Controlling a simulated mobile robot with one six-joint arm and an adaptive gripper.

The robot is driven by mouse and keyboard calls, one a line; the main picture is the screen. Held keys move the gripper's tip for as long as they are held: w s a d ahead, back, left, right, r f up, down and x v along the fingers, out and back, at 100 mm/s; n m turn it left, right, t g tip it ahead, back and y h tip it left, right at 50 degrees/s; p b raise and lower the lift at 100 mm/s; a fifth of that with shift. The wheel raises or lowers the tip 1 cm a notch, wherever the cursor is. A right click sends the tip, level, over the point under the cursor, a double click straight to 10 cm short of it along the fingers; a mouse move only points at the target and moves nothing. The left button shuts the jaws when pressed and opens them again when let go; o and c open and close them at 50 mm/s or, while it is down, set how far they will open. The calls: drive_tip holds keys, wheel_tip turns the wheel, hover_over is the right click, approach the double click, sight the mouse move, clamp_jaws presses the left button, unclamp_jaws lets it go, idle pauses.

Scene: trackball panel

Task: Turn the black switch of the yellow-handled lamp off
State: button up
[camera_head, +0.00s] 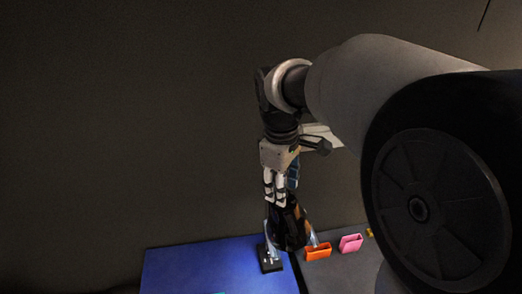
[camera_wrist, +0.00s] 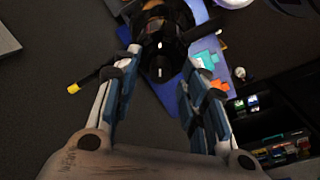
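My gripper (camera_wrist: 161,64) is open, its two fingers spread wide in the wrist view. A shiny black, rounded thing (camera_wrist: 163,36) shows between and beyond the fingertips; I cannot tell if they touch it. A black rod with a yellow end (camera_wrist: 73,88) sticks out to the left, beside the left finger; it may be the lamp's handle. In the head view my arm hangs down over a dark body (camera_head: 291,228) at the edge of a blue panel. I cannot make out the black switch for certain in either view.
The blue panel (camera_head: 210,272) lies at lower left with a small black block (camera_head: 269,259) on it. An orange holder (camera_head: 318,252) and a pink holder (camera_head: 350,243) stand to the right on a grey surface. Dark shelves (camera_wrist: 275,130) with coloured items show at right in the wrist view.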

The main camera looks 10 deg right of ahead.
clamp_jaws()
idle(0.6)
